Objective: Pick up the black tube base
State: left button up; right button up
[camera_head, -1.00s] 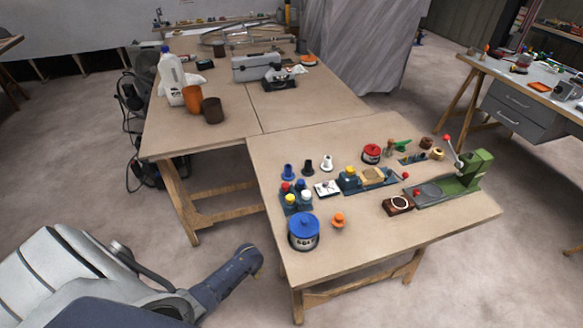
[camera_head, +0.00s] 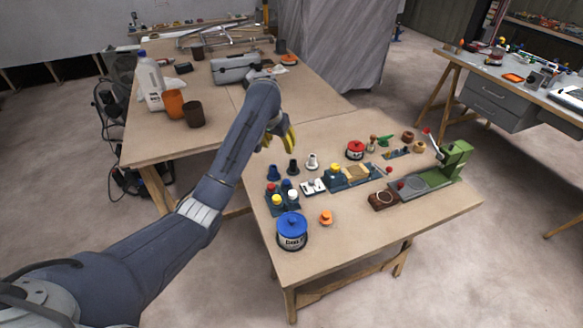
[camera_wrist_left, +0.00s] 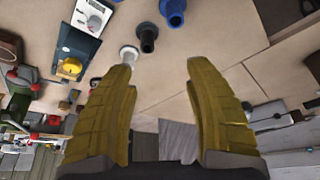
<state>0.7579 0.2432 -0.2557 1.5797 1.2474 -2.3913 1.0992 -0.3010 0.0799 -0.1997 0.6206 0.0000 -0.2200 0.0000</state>
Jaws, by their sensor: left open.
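The black tube base (camera_head: 293,167) stands on the front table between a blue tube base (camera_head: 273,173) and a white tube base (camera_head: 312,161). In the left wrist view the black tube base (camera_wrist_left: 148,36) shows just beyond the fingertips, with the blue one (camera_wrist_left: 173,10) and the white one (camera_wrist_left: 129,55) beside it. My left gripper (camera_head: 280,142) is above the table's back left part, behind and above the tube bases. Its yellow fingers (camera_wrist_left: 160,70) are open and empty. My right gripper is not in view.
A rack with coloured caps (camera_head: 283,199), a blue-lidded can (camera_head: 292,232) and an orange knob (camera_head: 326,217) stand in front of the tube bases. A white block (camera_head: 313,186) and a green press (camera_head: 440,172) are to the right. The table's front right is clear.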

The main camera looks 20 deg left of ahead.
aim_at(293, 165)
pick_arm(q)
jog(key=d+x, duration=0.1)
jog(key=x, duration=0.4)
jog(key=d+x, duration=0.1)
jog(key=x, duration=1)
jog(key=shift+w+d, duration=0.2)
jog(key=shift+d, duration=0.2)
jog(key=shift+c, duration=0.2)
grip_shut()
